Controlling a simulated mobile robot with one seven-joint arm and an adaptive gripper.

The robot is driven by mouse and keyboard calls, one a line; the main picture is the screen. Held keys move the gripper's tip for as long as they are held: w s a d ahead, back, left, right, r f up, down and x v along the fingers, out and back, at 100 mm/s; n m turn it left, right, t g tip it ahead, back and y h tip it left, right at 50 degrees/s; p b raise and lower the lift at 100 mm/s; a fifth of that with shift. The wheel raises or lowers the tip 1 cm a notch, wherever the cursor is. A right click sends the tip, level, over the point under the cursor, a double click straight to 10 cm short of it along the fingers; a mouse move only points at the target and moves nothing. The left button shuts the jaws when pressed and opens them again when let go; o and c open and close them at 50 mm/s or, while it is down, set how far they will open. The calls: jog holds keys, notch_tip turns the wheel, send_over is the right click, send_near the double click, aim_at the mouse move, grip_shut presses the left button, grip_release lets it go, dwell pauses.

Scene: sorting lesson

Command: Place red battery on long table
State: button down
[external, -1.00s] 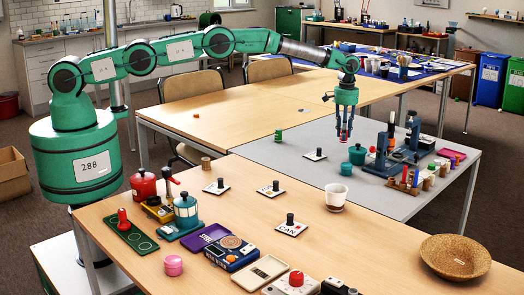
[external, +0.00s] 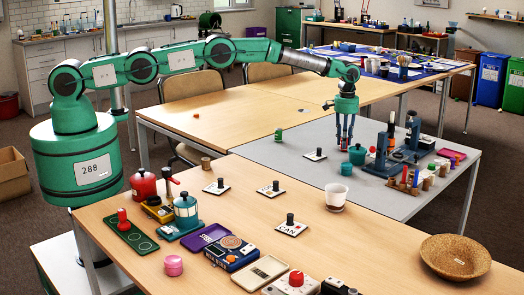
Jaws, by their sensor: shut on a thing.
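My gripper (external: 344,144) points straight down over the grey-topped table (external: 262,155), left of the teal pot. Its fingers are shut on a small red thing, which I take to be the red battery; the fingers hide most of it. Whether its lower end touches the table is too small to tell. Light wooden tabletops adjoin the grey one: one behind (external: 215,115) and one in front (external: 385,240). I cannot tell which of these is called the long table.
A teal pot (external: 357,155) and a blue stand (external: 385,160) are close to the right of my gripper. A black-knobbed white plate (external: 316,155) and a green cylinder (external: 279,135) lie to its left.

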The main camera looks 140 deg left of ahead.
dwell(0.3)
jog(key=c, duration=1.4)
grip_release()
jog(key=shift+f, duration=0.1)
jog(key=shift+c, duration=0.2)
notch_tip(320, 180, up, 12)
jog(key=p, duration=0.3)
